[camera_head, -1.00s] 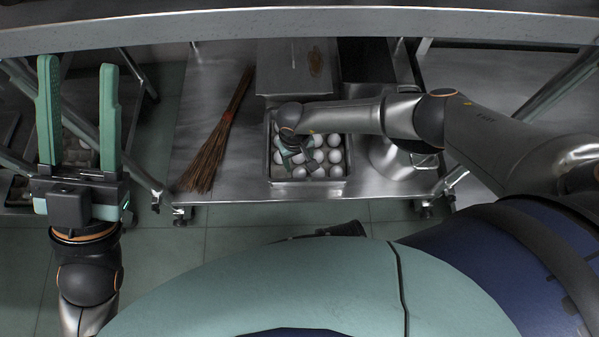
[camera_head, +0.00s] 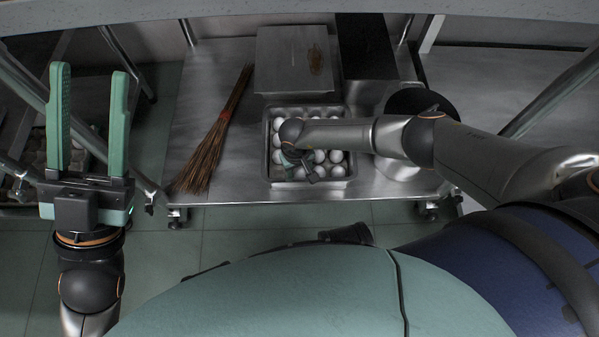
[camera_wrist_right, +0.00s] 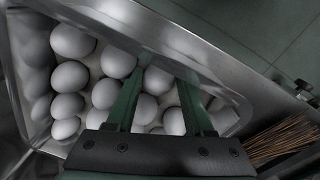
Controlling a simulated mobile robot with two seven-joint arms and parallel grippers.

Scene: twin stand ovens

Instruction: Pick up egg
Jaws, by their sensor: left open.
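Several white eggs (camera_head: 335,156) lie in a metal tray (camera_head: 311,183) on the lower steel shelf. My right gripper (camera_head: 302,168) points down over the tray, and its wrist hides part of the eggs in the head view. In the right wrist view, its two green fingers (camera_wrist_right: 161,75) are spread apart, low among the eggs. One egg (camera_wrist_right: 157,80) shows between the fingertips; I cannot tell whether either finger touches it. More eggs (camera_wrist_right: 70,77) lie to the left. My left gripper (camera_head: 90,72) is open and empty, far left of the tray.
A straw broom (camera_head: 213,145) lies on the shelf (camera_head: 230,187) left of the tray. A metal box (camera_head: 290,60) and a dark container (camera_head: 365,60) stand behind it. A round pot (camera_head: 397,168) is to the right. The upper counter edge (camera_head: 300,17) crosses the top.

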